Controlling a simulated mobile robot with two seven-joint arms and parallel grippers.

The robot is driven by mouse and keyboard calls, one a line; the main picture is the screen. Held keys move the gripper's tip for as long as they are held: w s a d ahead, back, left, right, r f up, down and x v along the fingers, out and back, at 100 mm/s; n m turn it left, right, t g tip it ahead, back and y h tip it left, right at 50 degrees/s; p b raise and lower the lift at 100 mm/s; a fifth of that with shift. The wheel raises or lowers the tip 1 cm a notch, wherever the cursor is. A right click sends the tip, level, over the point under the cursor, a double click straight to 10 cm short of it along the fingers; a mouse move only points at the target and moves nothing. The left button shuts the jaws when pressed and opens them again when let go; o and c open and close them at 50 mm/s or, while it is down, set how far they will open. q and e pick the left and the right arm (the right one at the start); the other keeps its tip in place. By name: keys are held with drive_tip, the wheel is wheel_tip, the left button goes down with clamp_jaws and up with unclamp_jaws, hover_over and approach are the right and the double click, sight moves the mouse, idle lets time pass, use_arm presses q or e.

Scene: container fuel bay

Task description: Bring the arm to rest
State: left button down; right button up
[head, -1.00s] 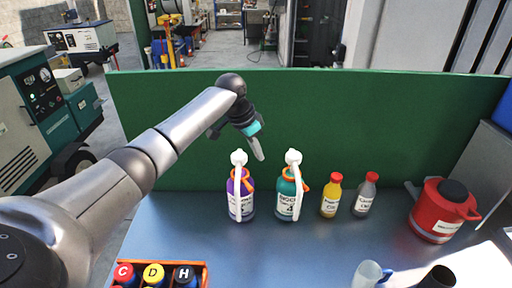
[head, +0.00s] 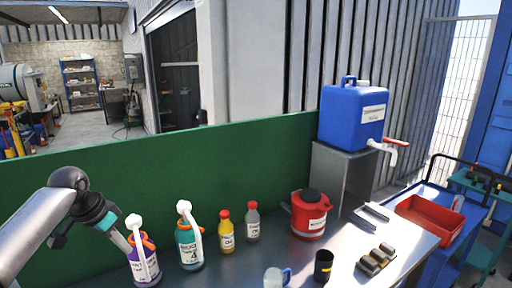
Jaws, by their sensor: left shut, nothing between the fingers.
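My left gripper (head: 121,240) is at the left of the head view. It is shut and empty, pointing down and to the right. Its fingertips appear close to the purple bottle (head: 146,270) with a white pump top. I cannot tell whether they touch it. A teal bottle (head: 189,253) with a white pump top stands to the right of it. My right gripper is not in view.
A yellow bottle (head: 227,238), a grey bottle (head: 253,225) and a red can (head: 309,216) stand along the green panel (head: 250,165). A clear mug, a black cup (head: 323,266) and a dark block lie nearer. A blue water container (head: 352,118) sits on a stand; a red tray (head: 430,218) is at right.

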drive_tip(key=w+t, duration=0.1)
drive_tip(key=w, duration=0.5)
use_arm(q)
drive_tip(key=s+d+f+m, duration=0.2)
drive_tip(key=s+d+f, duration=1.2)
drive_tip(key=d+f, duration=0.1)
drive_tip(key=s+d+r+n+y, duration=0.15)
drive_tip(key=s+n, duration=0.35)
drive_tip(key=s, duration=1.3)
wheel_tip(320, 180, down, 30)
drive_tip(key=s+g+b, duration=0.1)
drive_tip(key=s+b, duration=0.1)
drive_tip(key=b, duration=0.7)
drive_tip(key=s+a+f+b, duration=0.1)
drive_tip(key=s+f+b, duration=0.3)
drive_tip(key=s+f, duration=0.3)
drive_tip(key=s+a+f+g+b, duration=0.1)
drive_tip(key=s+f+b, duration=0.4)
drive_tip(key=f, duration=1.2)
drive_tip(key=s+a, duration=0.1)
drive_tip(key=s, duration=0.2)
drive_tip(key=shift+s+a+m+g, duration=0.15)
drive_tip(key=shift+s+m+g, duration=0.05)
drive_tip(key=shift+m+g, duration=0.1)
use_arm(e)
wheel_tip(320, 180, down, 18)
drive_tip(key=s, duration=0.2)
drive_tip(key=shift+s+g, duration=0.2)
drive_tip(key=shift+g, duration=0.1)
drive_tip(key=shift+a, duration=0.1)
